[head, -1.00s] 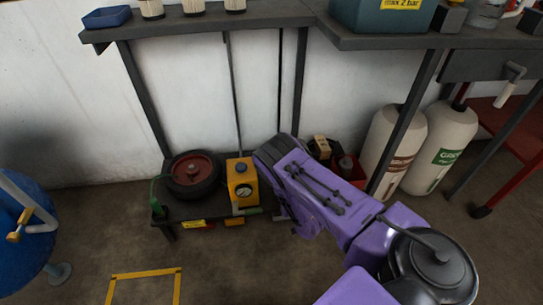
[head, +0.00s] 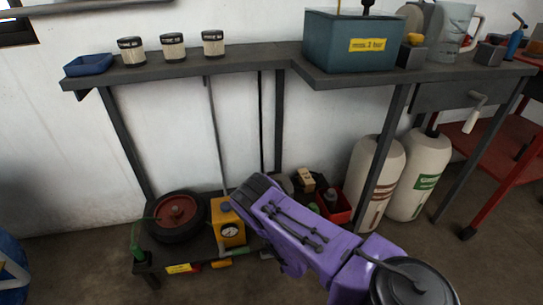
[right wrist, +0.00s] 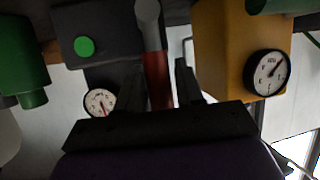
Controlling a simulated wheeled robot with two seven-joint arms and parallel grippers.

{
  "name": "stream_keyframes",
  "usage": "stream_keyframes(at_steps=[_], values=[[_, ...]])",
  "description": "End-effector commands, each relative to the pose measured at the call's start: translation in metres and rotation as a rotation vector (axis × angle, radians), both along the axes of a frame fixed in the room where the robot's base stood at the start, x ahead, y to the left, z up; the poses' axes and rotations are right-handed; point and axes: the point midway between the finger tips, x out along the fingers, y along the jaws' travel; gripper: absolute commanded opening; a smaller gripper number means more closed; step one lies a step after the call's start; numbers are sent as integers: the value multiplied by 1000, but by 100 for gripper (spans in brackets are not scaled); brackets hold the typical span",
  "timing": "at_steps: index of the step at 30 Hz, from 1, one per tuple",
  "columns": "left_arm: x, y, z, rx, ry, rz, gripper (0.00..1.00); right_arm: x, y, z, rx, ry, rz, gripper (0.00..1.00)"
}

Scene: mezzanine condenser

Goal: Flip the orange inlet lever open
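No lever that I can surely call the orange inlet lever shows. In the right wrist view a dark red bar (right wrist: 157,78) with a grey rounded end stands between my right gripper's fingers. My right gripper (right wrist: 163,84) is open around it; contact is unclear. A yellow-orange box (right wrist: 222,45) with a round gauge (right wrist: 266,73) is right of the fingers. In the head view this yellow box (head: 226,222) sits on the low shelf, partly covered by my right arm, which also hides the gripper. My left gripper is not in view.
A red-hubbed wheel (head: 177,216) lies left of the box on the low shelf (head: 153,260). White cylinders (head: 417,175) and a red bin (head: 336,207) stand to the right.

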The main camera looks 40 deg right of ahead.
Motion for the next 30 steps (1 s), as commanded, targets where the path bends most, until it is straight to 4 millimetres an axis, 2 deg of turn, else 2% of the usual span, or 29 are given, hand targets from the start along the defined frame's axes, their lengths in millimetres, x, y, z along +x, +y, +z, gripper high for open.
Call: stream_keyframes(at_steps=[5,12,15,19,30], values=[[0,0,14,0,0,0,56,-25,10,14,1,5,3,37],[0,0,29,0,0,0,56,-73,27,35,0,6,2,37],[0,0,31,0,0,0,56,-85,32,39,0,5,3,37],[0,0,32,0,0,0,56,-91,34,40,0,3,2,37],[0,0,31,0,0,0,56,-90,34,40,0,2,1,37]])
